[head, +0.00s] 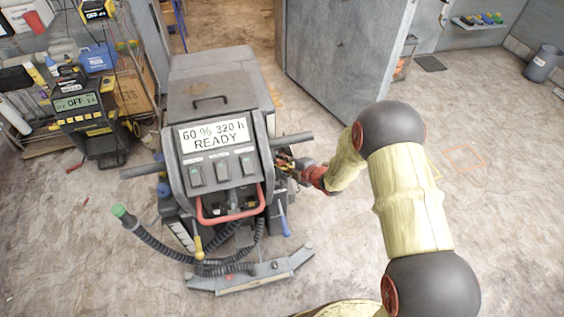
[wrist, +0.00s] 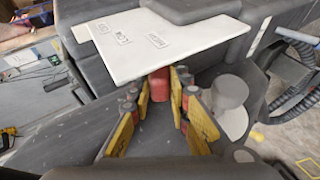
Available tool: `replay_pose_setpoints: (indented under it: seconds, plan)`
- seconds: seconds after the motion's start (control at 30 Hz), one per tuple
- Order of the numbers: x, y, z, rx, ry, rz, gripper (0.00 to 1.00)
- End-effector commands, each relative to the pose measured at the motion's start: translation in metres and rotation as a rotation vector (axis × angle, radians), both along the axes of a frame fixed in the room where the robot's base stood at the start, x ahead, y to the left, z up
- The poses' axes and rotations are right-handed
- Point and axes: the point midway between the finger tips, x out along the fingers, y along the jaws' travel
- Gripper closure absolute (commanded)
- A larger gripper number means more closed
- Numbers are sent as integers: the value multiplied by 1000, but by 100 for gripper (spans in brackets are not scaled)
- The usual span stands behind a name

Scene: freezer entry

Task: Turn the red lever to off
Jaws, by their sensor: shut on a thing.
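The red lever (wrist: 160,82) shows in the wrist view as a short red piece below the edge of a white label plate. My gripper (wrist: 162,98) has its yellow-padded fingers on both sides of the lever and is shut on it. The plate (wrist: 165,48) carries small words in boxes, seen upside down; I cannot tell surely which one the lever points to. In the head view my gripper (head: 286,165) is at the right side of the grey floor machine (head: 222,90). The lever cannot be made out there.
The machine's display (head: 213,135) reads 60 %, 320 h, READY. A red bar (head: 230,218) and dark hoses (head: 165,248) are at its front. A shelf with goods (head: 110,45) stands at left. A large grey door (head: 345,50) is behind. The floor at right is mostly clear.

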Motion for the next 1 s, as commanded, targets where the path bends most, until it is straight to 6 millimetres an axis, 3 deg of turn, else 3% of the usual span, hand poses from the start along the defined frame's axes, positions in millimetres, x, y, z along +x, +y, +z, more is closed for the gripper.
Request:
replay_pose_setpoints:
  seconds: [0.2, 0.77, 1.0]
  plan:
    - [0, 0, 0, -1, 1, 0, 100]
    - [0, 0, 0, -1, 2, 0, 100]
    - [3, 2, 9, -13, 51, 3, 100]
